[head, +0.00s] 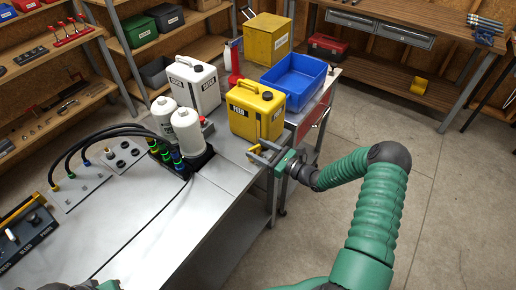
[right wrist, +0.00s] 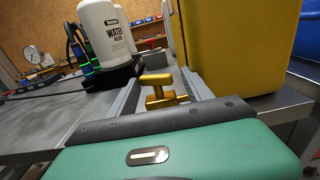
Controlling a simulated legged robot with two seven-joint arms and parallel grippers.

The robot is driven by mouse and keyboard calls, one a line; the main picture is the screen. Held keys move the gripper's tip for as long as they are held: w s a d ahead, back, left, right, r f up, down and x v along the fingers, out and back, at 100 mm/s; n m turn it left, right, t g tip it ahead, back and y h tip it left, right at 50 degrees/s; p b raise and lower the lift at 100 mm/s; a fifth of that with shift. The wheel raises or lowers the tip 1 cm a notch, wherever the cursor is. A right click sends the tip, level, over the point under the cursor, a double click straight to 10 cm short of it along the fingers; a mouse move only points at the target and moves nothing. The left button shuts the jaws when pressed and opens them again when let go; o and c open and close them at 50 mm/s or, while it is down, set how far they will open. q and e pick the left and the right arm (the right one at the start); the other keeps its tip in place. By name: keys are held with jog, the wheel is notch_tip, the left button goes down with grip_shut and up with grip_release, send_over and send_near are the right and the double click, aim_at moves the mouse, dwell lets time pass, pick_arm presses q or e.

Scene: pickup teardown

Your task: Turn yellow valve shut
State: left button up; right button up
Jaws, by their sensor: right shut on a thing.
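The yellow valve (right wrist: 158,88) is a small brass-coloured T-shaped handle between the fingers of my right gripper in the right wrist view. My right gripper (head: 260,154) is at the edge of the metal bench in the head view, just in front of the yellow jug. Its fingers are shut around the valve's handle, and they hide most of it in the head view. Only a small green and dark part of my left arm shows at the bottom left edge, and its fingers cannot be made out.
A yellow jug (head: 256,109) stands close behind my right gripper. White filter bottles (head: 187,131), a white jug (head: 194,85) and a blue bin (head: 294,77) stand nearby. Black hoses (head: 100,130) arch over the bench's left side. The bench's front middle (head: 165,225) is mostly clear.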

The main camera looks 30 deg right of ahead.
jog(key=shift+w+a+r, duration=0.4)
jog(key=shift+r, duration=0.25)
jog(key=c, duration=0.5)
jog(key=o, duration=0.7)
jog(key=shift+s+d+f, duration=0.1)
jog(key=shift+s+f, duration=0.05)
jog(key=shift+f, duration=0.15)
jog(key=shift+s+a+f+p, duration=0.2)
jog(key=shift+s+f+p, duration=0.05)
jog(key=shift+s+p, duration=0.3)
jog(key=shift+s+a+f+p, duration=0.15)
jog(key=shift+s+p, duration=0.15)
jog(key=shift+s, duration=0.25)
pick_arm(q)
jog(key=shift+w+a+r+p, duration=0.15)
jog(key=shift+r+p, duration=0.6)
jog(key=shift+r, duration=0.2)
jog(key=shift+w+a+r+p, duration=0.1)
jog(key=shift+w+r+p, duration=0.1)
jog(key=shift+r+p, duration=0.7)
jog(key=shift+w+a+r+p, duration=0.15)
jog(key=shift+r+p, duration=0.5)
jog(key=shift+r, duration=0.4)
pick_arm(e)
jog(key=s, duration=1.6)
jog(key=shift+s, duration=0.35)
jog(key=shift+f, duration=0.1)
